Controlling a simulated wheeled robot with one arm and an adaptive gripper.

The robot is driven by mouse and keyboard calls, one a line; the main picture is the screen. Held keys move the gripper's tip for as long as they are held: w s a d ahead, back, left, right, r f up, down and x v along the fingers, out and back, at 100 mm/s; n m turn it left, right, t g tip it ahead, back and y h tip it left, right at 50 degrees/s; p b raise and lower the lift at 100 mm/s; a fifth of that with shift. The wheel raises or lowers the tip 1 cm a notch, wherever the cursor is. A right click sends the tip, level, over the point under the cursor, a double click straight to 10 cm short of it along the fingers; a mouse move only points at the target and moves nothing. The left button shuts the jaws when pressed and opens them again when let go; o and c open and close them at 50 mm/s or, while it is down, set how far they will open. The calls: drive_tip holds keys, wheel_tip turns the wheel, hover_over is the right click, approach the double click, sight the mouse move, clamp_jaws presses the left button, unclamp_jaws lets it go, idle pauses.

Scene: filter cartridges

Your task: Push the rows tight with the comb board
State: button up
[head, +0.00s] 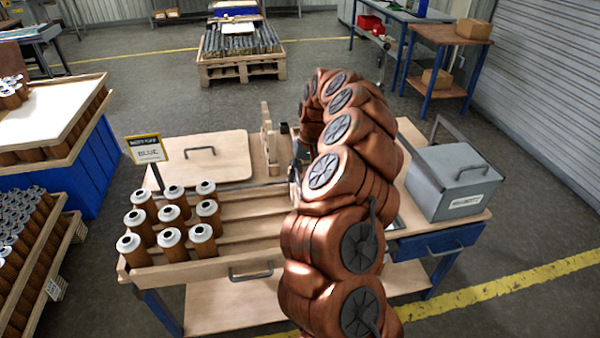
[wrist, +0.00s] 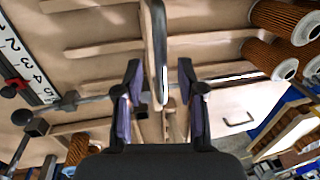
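The comb board (head: 267,140) is a pale wooden upright piece at the middle of the bench, partly hidden by my arm. In the wrist view a pale board with a dark bar-like handle (wrist: 160,50) runs down the middle. My gripper (wrist: 160,95) has its two fingers apart, with the handle's lower end between them and gaps on both sides. In the head view my arm hides most of the gripper. Brown filter cartridges (head: 172,217) with white tops stand in several rows at the left of the slatted tray (head: 195,270). Some also show in the wrist view (wrist: 270,58).
A wooden lid (head: 225,165) with a handle lies behind the tray. A small sign (head: 146,150) stands at the back left. A grey box (head: 452,180) stands at the right. The tray's channels right of the cartridges look empty. A numbered scale (wrist: 25,65) shows in the wrist view.

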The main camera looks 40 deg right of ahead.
drive_tip(key=shift+w+f, duration=0.1)
drive_tip(key=shift+f, duration=0.25)
clamp_jaws()
drive_tip(key=shift+a, duration=0.1)
idle(0.4)
